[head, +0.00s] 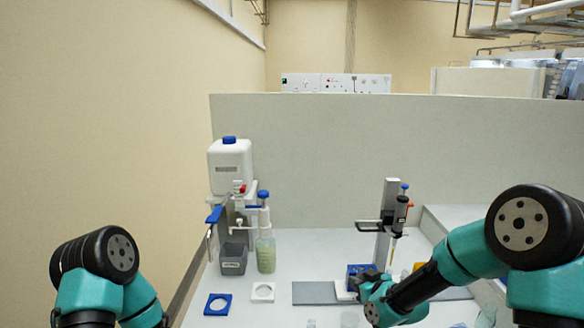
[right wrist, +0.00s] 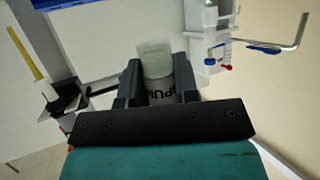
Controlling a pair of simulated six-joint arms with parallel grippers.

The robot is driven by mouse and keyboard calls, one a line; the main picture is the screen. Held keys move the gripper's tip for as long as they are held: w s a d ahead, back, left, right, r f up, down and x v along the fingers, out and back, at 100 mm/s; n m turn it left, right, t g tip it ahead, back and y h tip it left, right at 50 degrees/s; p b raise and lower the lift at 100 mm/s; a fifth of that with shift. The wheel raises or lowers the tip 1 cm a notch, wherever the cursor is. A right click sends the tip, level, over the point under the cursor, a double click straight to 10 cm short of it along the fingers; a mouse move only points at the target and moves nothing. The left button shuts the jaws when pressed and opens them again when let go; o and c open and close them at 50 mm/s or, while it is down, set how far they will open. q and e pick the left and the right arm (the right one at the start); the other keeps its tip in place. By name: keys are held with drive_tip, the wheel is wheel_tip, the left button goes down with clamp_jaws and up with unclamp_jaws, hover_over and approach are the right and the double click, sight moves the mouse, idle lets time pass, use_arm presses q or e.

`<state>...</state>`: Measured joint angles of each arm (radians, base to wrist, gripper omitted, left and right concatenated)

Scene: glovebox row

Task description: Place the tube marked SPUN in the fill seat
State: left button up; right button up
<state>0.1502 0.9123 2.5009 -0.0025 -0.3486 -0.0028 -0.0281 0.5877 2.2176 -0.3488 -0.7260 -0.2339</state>
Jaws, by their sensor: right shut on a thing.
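My right gripper (head: 364,284) is over the right middle of the bench in the head view. In the right wrist view its fingers (right wrist: 159,78) are shut on a tube (right wrist: 154,57) with a pale translucent upper part. The tube's grey band (right wrist: 162,92) carries dark letters that read as part of SPUN. In the head view the tube is hard to make out at the gripper. A blue square plate with a round ring (head: 218,304) and a white one (head: 263,292) lie at left; I cannot tell which is the fill seat. My left gripper is outside the frame.
A white blue-capped container (head: 230,160) stands at back left, above a grey bin (head: 233,260) and beside a pump bottle (head: 266,252). A pipette stand (head: 391,215) rises behind my right gripper, near a blue rack (head: 357,269). A grey mat (head: 314,293) lies between.

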drive_tip(key=shift+m+t+h, duration=0.4)
drive_tip(key=shift+m+h, duration=0.5)
drive_tip(key=shift+s+d+f, duration=0.1)
drive_tip(key=shift+s+d, duration=0.15)
drive_tip(key=shift+s, duration=1)
drive_tip(key=shift+s+d, duration=0.25)
drive_tip(key=shift+s, duration=1)
